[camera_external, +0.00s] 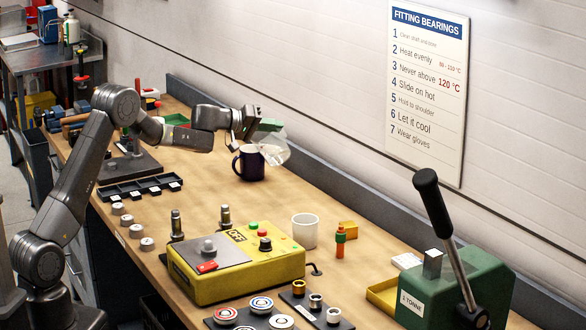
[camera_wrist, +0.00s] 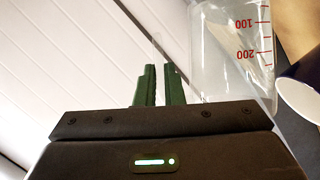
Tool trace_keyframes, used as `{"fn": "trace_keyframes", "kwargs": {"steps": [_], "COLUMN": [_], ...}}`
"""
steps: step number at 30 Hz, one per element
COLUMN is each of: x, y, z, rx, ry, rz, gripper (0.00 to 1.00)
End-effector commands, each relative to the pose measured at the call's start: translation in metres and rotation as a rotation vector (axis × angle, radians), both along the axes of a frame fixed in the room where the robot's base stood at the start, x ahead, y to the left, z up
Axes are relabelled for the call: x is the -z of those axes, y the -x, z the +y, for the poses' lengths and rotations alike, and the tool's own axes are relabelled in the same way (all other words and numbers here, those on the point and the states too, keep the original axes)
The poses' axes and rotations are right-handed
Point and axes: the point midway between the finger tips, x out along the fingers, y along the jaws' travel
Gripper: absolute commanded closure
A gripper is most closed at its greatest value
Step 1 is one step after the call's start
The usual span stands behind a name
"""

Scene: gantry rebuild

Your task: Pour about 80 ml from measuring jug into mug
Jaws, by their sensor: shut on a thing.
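The clear measuring jug (camera_external: 277,150) is held tilted, close beside and partly above the dark blue mug (camera_external: 252,165) in the external view. The mug stands upright on the bench with its handle to the left. My gripper (camera_external: 262,125) is shut on the jug. In the wrist view, the green fingers (camera_wrist: 159,86) are close together, and the jug (camera_wrist: 232,45) shows red 100 and 200 marks. The mug's pale rim (camera_wrist: 300,98) shows at the right edge, near the jug.
A white cup (camera_external: 305,231) stands nearer, behind a yellow control box (camera_external: 240,275). A green press (camera_external: 455,275) with a long lever is at the right. A black tray (camera_external: 140,188) lies left of the mug. Bare bench lies between mug and yellow box.

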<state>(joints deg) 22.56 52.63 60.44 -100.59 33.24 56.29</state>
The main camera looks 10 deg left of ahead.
Motion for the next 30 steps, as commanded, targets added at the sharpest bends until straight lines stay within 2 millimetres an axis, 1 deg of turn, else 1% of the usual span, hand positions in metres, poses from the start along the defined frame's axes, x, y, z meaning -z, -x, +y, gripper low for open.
{"fn": "trace_keyframes", "kwargs": {"steps": [1, 11, 30], "x": [-0.0048, -0.0119, -0.012], "y": [-0.0008, -0.0045, -0.0072], "z": [0.001, 0.0053, 0.0091], "rx": [-0.001, -0.002, -0.003], "ry": [0.008, 0.058, 0.08], "rz": [0.005, 0.047, 0.068], "gripper": [1.0, 1.0, 1.0]}}
